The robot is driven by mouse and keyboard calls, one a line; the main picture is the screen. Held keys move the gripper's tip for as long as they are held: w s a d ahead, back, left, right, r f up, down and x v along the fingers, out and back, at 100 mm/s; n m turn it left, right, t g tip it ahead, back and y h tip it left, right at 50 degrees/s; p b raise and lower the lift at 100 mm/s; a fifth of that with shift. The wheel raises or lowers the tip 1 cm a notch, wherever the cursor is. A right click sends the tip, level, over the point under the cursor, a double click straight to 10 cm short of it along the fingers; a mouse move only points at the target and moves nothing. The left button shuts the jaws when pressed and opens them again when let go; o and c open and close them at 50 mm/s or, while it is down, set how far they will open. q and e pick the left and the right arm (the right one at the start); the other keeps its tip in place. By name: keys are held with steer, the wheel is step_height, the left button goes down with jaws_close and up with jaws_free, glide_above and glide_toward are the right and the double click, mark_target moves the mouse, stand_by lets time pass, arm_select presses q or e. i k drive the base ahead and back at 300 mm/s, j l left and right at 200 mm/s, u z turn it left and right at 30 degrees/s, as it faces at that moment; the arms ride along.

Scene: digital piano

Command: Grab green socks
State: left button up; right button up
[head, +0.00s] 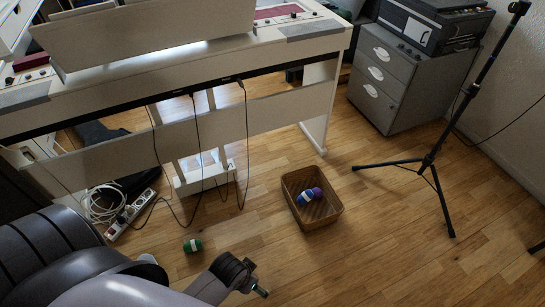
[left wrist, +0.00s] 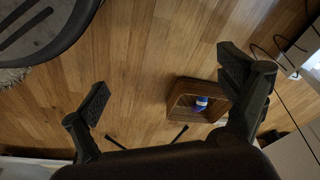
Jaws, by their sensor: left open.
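The green socks (head: 193,245), a small rolled bundle, lie on the wooden floor in the lower left of the head view, in front of the piano. My left gripper (head: 256,286) is to the right of and nearer than the socks, apart from them. In the left wrist view my left gripper (left wrist: 165,82) has its two fingers spread wide with nothing between them. The green socks do not show in that view. My right gripper is in neither view.
A wicker basket (head: 325,213) with blue-white and purple bundles stands right of the socks. It also shows in the left wrist view (left wrist: 178,98). A power strip (head: 130,217) with cables lies left. A tripod stand (head: 428,161) is at right. Floor around the socks is clear.

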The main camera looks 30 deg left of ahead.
mark_target(193, 245)
steer(key=u, duration=1.95)
